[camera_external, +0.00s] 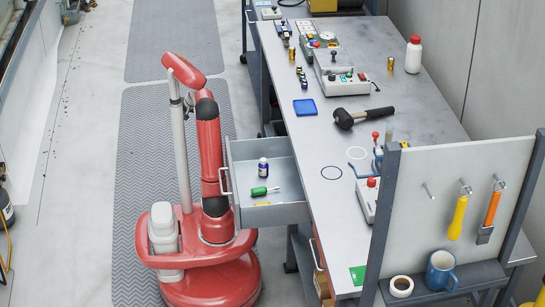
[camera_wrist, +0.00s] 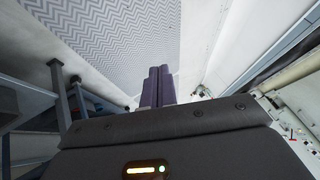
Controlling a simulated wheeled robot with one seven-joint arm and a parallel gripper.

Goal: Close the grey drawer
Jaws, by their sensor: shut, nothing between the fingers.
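The grey drawer (camera_external: 279,214) is pulled out from the left side of the workbench in the external view. Its pale handle (camera_external: 223,181) is on the side facing my red arm and base. I cannot make out my gripper in the external view. The drawer cannot be made out in the wrist view.
The workbench (camera_external: 400,100) stands right of the drawer, holding a black hammer (camera_external: 361,116), a blue square (camera_external: 307,107) and a white bottle (camera_external: 413,55). My base stands close left of the drawer on a grey patterned mat (camera_external: 135,190).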

